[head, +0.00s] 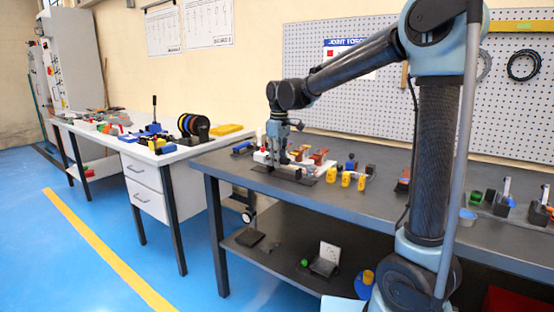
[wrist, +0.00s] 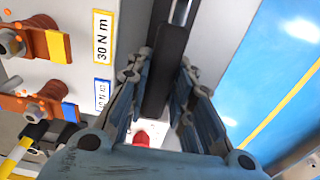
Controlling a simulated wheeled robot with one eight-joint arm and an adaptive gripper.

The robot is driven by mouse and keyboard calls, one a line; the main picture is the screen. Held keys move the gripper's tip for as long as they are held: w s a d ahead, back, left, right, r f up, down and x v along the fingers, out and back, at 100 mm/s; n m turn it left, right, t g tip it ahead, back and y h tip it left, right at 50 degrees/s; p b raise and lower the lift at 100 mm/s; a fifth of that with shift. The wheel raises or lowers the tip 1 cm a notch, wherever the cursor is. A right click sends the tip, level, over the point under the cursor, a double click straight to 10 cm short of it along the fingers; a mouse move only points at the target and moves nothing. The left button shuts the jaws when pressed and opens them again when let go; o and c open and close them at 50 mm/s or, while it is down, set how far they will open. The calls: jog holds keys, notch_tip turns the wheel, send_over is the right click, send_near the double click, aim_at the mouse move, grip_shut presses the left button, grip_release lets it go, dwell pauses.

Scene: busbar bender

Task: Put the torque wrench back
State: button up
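My gripper (wrist: 169,62) is low over the left part of the dark workbench in the head view (head: 277,160). In the wrist view its fingers lie close along both sides of a black handle with a thin metal shaft, the torque wrench (wrist: 166,70), with no clear gap. The handle's far end and the wrench's head are out of view. A white block (wrist: 75,85) with a "30 N m" label (wrist: 102,37) stands just left of the fingers. It carries copper posts (wrist: 45,45) with yellow and blue tags. In the head view I cannot make the wrench out.
A dark flat plate (head: 298,178) lies below my gripper. Yellow pieces (head: 346,180) stand to its right. A red round part (wrist: 141,138) shows between my fingers. A white table (head: 180,153) with tools is to the left. Blue floor (wrist: 275,75) lies beyond the bench edge.

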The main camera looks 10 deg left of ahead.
jog(key=o, duration=0.4)
jog(key=shift+s+d+f, duration=0.1)
jog(key=shift+s+f, duration=0.1)
jog(key=shift+f, duration=0.15)
jog(key=shift+w+f, duration=0.25)
jog(key=shift+r, duration=0.25)
